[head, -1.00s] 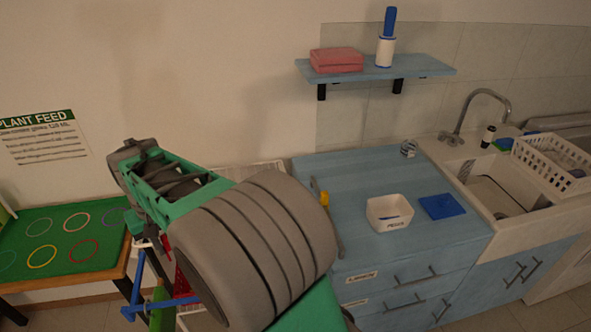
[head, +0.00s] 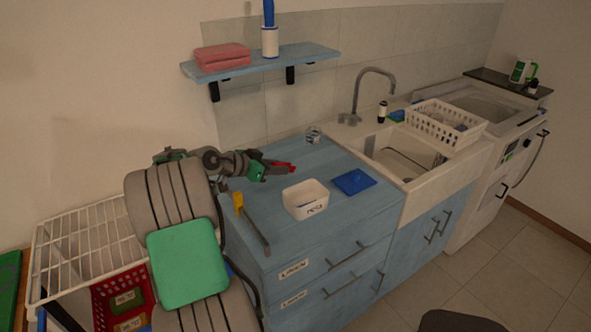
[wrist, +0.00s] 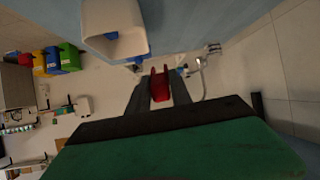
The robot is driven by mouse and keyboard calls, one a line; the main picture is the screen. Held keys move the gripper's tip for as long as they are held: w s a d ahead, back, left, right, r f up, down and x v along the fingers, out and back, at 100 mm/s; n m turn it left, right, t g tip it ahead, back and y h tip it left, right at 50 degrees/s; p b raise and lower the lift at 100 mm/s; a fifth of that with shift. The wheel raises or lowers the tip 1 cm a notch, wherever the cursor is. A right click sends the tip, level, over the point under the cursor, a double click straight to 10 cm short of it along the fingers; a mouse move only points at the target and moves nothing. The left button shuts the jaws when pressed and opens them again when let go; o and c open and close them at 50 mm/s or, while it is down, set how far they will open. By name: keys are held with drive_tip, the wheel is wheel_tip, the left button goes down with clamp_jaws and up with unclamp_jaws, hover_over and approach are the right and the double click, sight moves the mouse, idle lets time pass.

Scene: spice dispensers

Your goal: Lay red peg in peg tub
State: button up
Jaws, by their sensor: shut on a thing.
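My gripper (head: 287,167) is shut on the red peg (wrist: 160,86), which sits between the two dark fingers in the wrist view. In the head view, the red of the peg shows at the gripper's end, above the blue counter. The peg tub (head: 298,209), an open white box with a small label on its front, stands on the counter just in front and to the right of my gripper. A white open container that looks like this tub (wrist: 97,22) fills the upper left of the wrist view. The peg is apart from the tub.
A blue square lid (head: 353,182) lies right of the tub on the blue counter (head: 345,215). A small round tin (head: 314,135) stands behind, and a yellow-handled tool (head: 239,204) at the left edge. A shelf (head: 300,62) hangs above. The sink (head: 405,165) is to the right.

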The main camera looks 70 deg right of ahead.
drive_tip(key=s+d+m+g, duration=0.2)
drive_tip(key=s, duration=0.4)
drive_tip(key=shift+w+a+f+b, duration=0.1)
drive_tip(key=shift+f+b, duration=0.45)
drive_tip(key=shift+f, duration=0.75)
drive_tip(key=shift+w+a+f+b, duration=0.1)
drive_tip(key=shift+f+b, duration=0.45)
drive_tip(key=shift+f, duration=0.75)
drive_tip(key=o, duration=1.1)
drive_tip(key=shift+n, duration=0.3)
drive_tip(key=shift+c, duration=0.2)
drive_tip(key=b+v, duration=0.1)
drive_tip(key=v, duration=0.6)
drive_tip(key=shift+w+a+r, duration=0.2)
drive_tip(key=shift+r, duration=0.1)
